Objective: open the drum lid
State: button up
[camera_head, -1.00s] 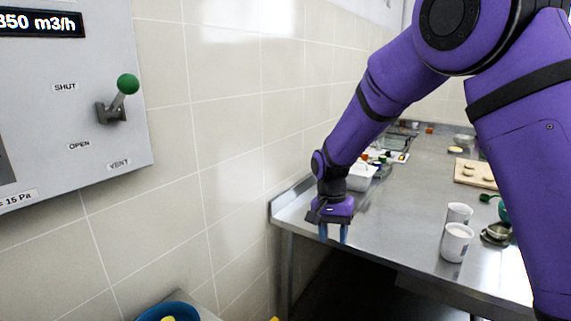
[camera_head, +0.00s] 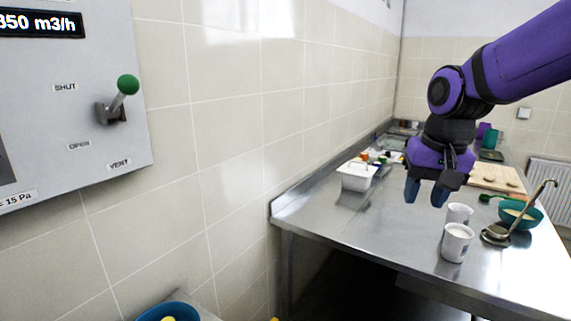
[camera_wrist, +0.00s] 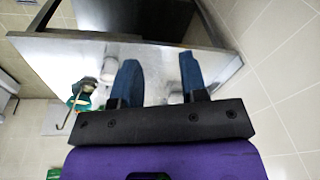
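No drum or drum lid can be made out for sure in either view. My gripper (camera_head: 426,193) hangs over the steel table in the head view, its blue fingers pointing down, behind and above two white cups. In the wrist view my gripper (camera_wrist: 160,76) shows its two fingers apart with nothing between them. It is open and empty. A blue round rim (camera_head: 168,309) with something yellow inside is cut off at the bottom of the head view; I cannot tell what it belongs to.
A wall panel (camera_head: 60,130) at left has a green-knobbed lever (camera_head: 118,98) by SHUT, OPEN and VENT labels.

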jog(key=s+d+r+n+t, duration=0.1)
jog(key=s+d, duration=0.2)
jog(key=s, duration=0.5)
jog(key=s+d+r+n+t, duration=0.1)
jog(key=s+d+r+t, duration=0.1)
jog(key=s, duration=0.6)
jog(key=shift+s+d+t+h, duration=0.25)
jog(key=shift+d+t+h, duration=0.05)
jog(key=shift+d+h, duration=0.1)
